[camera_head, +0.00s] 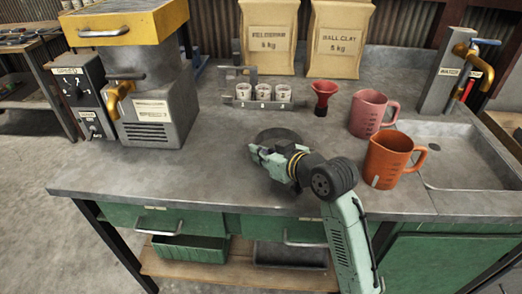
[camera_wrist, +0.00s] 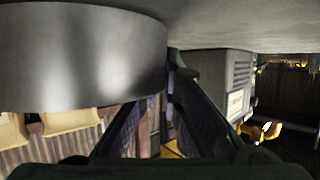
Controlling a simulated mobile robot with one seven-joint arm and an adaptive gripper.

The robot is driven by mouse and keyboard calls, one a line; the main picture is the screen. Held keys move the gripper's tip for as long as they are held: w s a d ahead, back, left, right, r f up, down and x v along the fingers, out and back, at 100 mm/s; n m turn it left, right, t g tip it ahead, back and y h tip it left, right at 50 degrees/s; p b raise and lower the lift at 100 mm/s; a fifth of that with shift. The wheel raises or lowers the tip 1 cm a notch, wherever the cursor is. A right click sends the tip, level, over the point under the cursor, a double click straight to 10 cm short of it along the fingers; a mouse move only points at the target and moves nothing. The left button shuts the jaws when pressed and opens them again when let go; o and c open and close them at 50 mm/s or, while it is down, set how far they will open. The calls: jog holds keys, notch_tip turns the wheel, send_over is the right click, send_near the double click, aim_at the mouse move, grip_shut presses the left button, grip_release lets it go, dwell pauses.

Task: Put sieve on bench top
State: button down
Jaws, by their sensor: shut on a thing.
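The sieve (camera_head: 278,134) is a dark round shape over the bench top (camera_head: 215,170), just behind my gripper (camera_head: 257,155) in the head view. In the wrist view, which is upside down, its smooth grey side wall (camera_wrist: 75,60) fills the upper left. My gripper, also in the wrist view (camera_wrist: 172,75), is shut on the sieve's edge. The sieve is at or very near the bench surface; I cannot tell if it touches. My gripper and wrist hide part of its near side.
An orange jug (camera_head: 392,160) and a pink jug (camera_head: 370,113) stand right, before the sink (camera_head: 455,155). A grey machine (camera_head: 150,90) stands left. The front left bench is clear.

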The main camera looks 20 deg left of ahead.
jog(key=shift+f, duration=0.2)
jog(key=c, duration=1.8)
grip_release()
jog(key=shift+o, duration=0.2)
jog(key=shift+r, duration=0.1)
jog(key=shift+r, duration=0.3)
jog(key=b+v, duration=0.2)
jog(key=v, duration=1)
jog(key=shift+b, duration=0.35)
jog(key=shift+a, duration=0.1)
